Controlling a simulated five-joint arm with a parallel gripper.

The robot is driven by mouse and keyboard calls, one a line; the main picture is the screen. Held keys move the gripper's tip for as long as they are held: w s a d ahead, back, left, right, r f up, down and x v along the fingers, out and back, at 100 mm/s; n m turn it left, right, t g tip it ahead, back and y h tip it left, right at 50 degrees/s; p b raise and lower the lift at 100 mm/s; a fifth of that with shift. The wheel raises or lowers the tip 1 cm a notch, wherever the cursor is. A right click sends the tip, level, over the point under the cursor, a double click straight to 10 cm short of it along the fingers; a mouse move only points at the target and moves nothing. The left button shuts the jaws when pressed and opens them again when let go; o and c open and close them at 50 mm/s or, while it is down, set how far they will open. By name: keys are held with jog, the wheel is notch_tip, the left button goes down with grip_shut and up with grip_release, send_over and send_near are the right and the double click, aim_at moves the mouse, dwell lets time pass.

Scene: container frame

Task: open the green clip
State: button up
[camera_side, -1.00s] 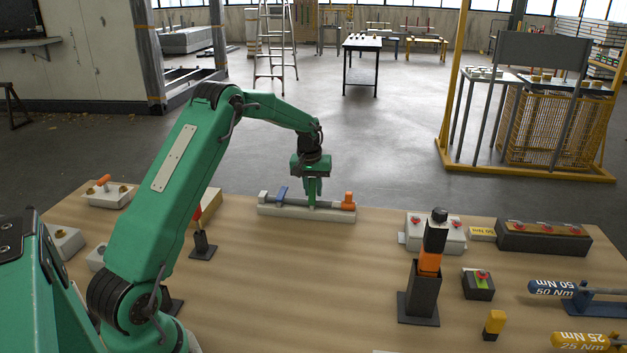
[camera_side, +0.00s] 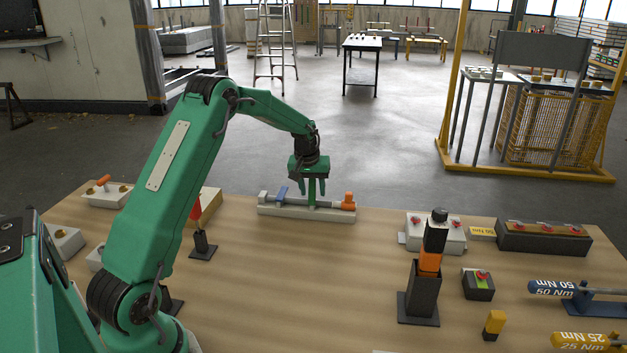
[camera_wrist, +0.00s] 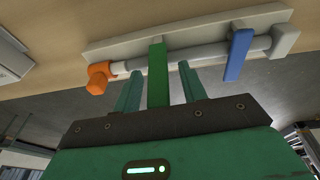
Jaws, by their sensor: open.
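The green clip (camera_wrist: 157,75) is a flat upright lever on a grey pipe (camera_wrist: 205,57). In the wrist view it stands between the two fingers of my gripper (camera_wrist: 160,90), with a visible gap on each side. My gripper is open and holds nothing. In the side view my gripper (camera_side: 309,188) points down above the pipe fixture, with the green clip (camera_side: 312,190) between its fingers. The clip's lower end meets the pipe, and its fine contact there is too small to tell.
A blue clip (camera_wrist: 239,55) sits on the same pipe. An orange end piece (camera_wrist: 100,77) closes the pipe's other end. Both are on a pale base (camera_side: 300,213) at the table's back edge. A black and orange post (camera_side: 430,262) stands at right. The table's middle is clear.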

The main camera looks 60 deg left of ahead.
aim_at(311, 181)
jog(key=shift+r, duration=0.1)
jog(key=shift+v, duration=3.8)
jog(key=shift+c, duration=0.2)
jog(key=shift+w+a+r, duration=0.1)
jog(key=c, duration=0.7)
jog(key=shift+w+r, duration=0.1)
jog(key=shift+w, duration=0.05)
grip_shut()
jog(key=w+a+r+g, duration=0.1)
jog(key=w+a+r, duration=0.2)
jog(key=r, duration=0.2)
jog(key=shift+w+r, duration=0.35)
jog(key=shift+w, duration=0.05)
